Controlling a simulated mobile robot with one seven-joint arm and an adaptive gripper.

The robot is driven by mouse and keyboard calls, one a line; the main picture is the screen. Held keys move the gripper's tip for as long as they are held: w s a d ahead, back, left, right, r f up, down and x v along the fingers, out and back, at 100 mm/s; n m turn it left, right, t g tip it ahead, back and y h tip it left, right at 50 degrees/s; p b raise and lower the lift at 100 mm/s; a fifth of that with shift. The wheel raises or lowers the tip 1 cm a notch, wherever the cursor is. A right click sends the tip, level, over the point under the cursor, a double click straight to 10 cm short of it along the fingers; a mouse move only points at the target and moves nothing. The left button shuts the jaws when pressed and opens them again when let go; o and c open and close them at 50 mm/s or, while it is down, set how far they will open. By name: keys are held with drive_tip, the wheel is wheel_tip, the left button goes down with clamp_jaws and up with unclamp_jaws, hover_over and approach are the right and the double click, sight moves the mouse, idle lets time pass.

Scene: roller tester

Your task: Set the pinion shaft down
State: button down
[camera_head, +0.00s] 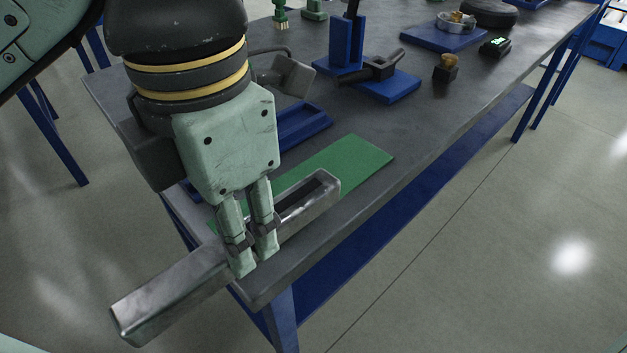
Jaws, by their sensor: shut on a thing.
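The pinion shaft (172,294) appears as a long, square-sided grey metal bar with a dark recess near its right end. My gripper (250,262) points down at the near corner of the bench, with its fingers shut on the middle of the bar. The fingers hide that part of it. The bar's left end sticks out past the bench edge over the floor. Its right part lies over the green mat (352,160); I cannot tell whether it touches the mat.
A blue tray (303,129) lies behind the mat, partly hidden by my gripper. A blue stand with a dark clamp (386,88), a small brass-topped block (446,68) and a blue plate with a metal ring (430,38) stand farther back. Bare bench top (480,92) lies to the right.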

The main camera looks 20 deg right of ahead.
drive_tip(key=w+d, duration=0.3)
drive_tip(key=w+d+f+p, duration=0.1)
drive_tip(key=w+d, duration=0.3)
drive_tip(key=w+d+p, duration=0.1)
drive_tip(key=w+d, duration=0.2)
drive_tip(key=d, duration=0.1)
drive_tip(key=shift+w+d+f, duration=0.1)
drive_tip(key=shift+w+f, duration=0.05)
drive_tip(key=shift+w, duration=0.1)
drive_tip(key=shift+f, duration=1.8)
drive_tip(key=shift+f, duration=0.15)
drive_tip(key=c, duration=1.2)
unclamp_jaws()
drive_tip(key=shift+c, duration=0.2)
wheel_tip(320, 180, up, 12)
